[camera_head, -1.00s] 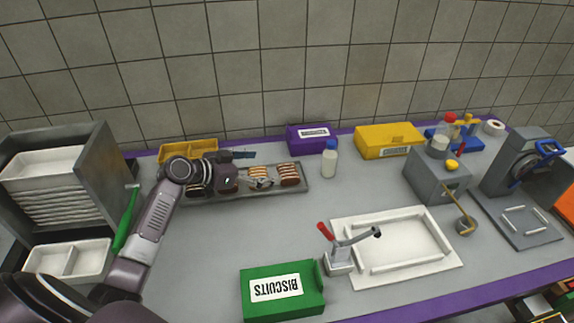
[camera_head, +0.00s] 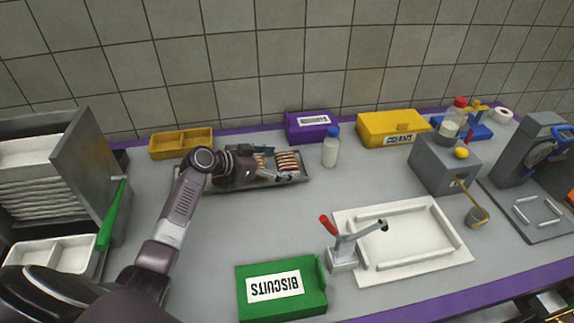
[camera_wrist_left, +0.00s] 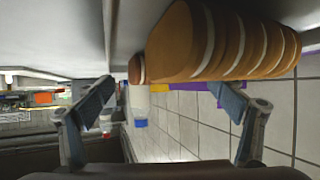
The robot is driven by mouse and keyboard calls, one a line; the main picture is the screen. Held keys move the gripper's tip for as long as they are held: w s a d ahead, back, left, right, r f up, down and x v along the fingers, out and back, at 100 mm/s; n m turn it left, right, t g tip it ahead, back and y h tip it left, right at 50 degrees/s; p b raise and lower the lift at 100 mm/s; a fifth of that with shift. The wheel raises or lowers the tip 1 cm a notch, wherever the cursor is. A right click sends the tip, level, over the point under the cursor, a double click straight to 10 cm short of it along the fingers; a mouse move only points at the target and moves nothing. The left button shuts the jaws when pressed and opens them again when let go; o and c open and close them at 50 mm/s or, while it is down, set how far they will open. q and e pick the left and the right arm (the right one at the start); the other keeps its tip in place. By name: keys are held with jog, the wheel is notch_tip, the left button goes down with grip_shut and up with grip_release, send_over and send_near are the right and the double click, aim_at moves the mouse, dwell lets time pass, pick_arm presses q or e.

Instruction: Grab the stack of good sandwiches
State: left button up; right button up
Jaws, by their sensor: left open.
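A stack of brown sandwiches with pale cream layers (camera_head: 288,160) lies at the right part of a grey tray (camera_head: 303,176) near the back of the counter. Another stack (camera_head: 260,162) to its left is mostly hidden behind my left gripper (camera_head: 273,166). My left gripper is open at the tray, its fingers pointing right, close to the right stack. In the left wrist view, a row of sandwiches (camera_wrist_left: 225,42) fills the upper middle, with the two spread fingers (camera_wrist_left: 166,98) below and beside it. I cannot tell whether they touch it. My right gripper is not in view.
A white bottle with a blue cap (camera_head: 331,150) stands just right of the tray. Purple (camera_head: 308,128) and yellow (camera_head: 386,124) boxes stand behind. A green biscuits box (camera_head: 282,290) is in front.

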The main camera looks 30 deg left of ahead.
pick_arm(q)
jog(key=shift+w+d+f, duration=0.1)
jog(key=shift+w+f, duration=0.2)
jog(key=shift+w, duration=0.05)
jog(key=shift+s+r, duration=0.1)
jog(key=shift+c, duration=0.4)
jog(key=shift+c, duration=1.2)
jog(key=c, duration=1.2)
jog(key=shift+o, duration=0.2)
